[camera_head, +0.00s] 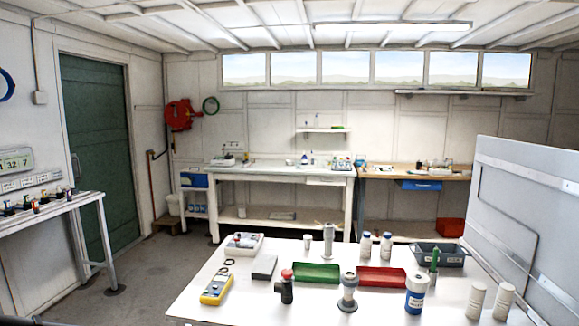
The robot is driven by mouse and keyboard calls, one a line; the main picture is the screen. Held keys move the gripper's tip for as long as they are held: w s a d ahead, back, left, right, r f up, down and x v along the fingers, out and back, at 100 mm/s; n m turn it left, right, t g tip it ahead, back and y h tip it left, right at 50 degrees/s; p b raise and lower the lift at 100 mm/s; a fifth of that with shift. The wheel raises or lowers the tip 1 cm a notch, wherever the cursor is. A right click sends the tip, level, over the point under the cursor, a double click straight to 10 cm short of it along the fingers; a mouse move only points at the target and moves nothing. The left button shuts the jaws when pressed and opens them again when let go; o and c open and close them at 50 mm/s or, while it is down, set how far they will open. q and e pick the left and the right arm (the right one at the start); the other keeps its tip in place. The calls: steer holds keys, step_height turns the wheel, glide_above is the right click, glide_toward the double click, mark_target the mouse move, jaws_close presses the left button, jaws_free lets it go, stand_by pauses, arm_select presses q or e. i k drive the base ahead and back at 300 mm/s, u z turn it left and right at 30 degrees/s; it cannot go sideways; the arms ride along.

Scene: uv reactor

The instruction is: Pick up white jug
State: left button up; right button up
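No thing in view is clearly a jug with a handle. Two smaller white bottles with dark caps (366,246) (386,247) stand farther back. Neither of my grippers is in view.
The table also holds a yellow meter (216,288), a green tray (317,272), a red tray (382,277), a grey bin (450,255) and grey metal fittings (348,290). A tall grey panel (520,220) borders the right. Open floor lies left.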

mark_target(241, 210)
steer(key=u, duration=1.35)
steer(key=i, duration=4.25)
steer(key=z, duration=1.9)
steer(key=i, duration=2.65)
steer(key=u, duration=0.05)
